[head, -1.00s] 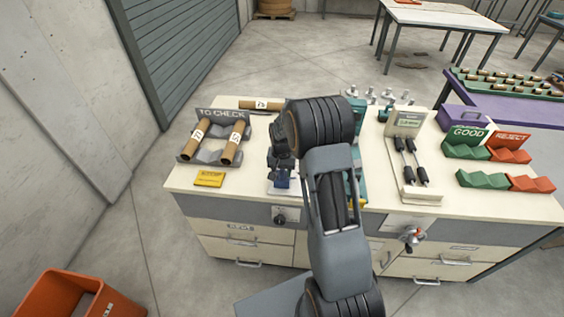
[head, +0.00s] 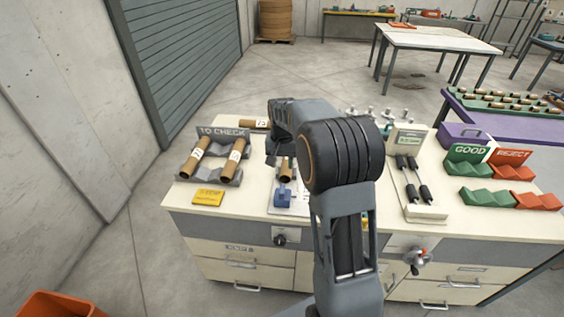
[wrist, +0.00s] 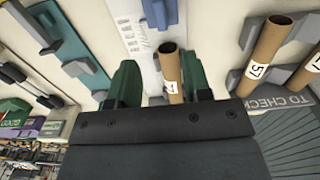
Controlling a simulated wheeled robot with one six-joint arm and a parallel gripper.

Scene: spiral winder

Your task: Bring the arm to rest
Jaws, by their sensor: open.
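My arm reaches over the workbench (head: 250,225), with its forearm folded toward the back left. My gripper (wrist: 160,80) is open in the wrist view, its two green fingers apart. A brown cardboard tube (wrist: 170,70) with a white label shows between the fingers; I cannot tell how far below them it is. In the head view this tube (head: 286,172) lies on a fixture with a blue block (head: 283,196) at its near end.
The TO CHECK rack (head: 209,174) holds two labelled tubes at the left. Another tube (head: 254,124) lies behind. A gauge stand with black rollers (head: 412,185) is right of my arm. Green GOOD trays (head: 483,198) and orange REJECT trays (head: 537,201) stand farther right. A yellow card (head: 208,197) lies in front.

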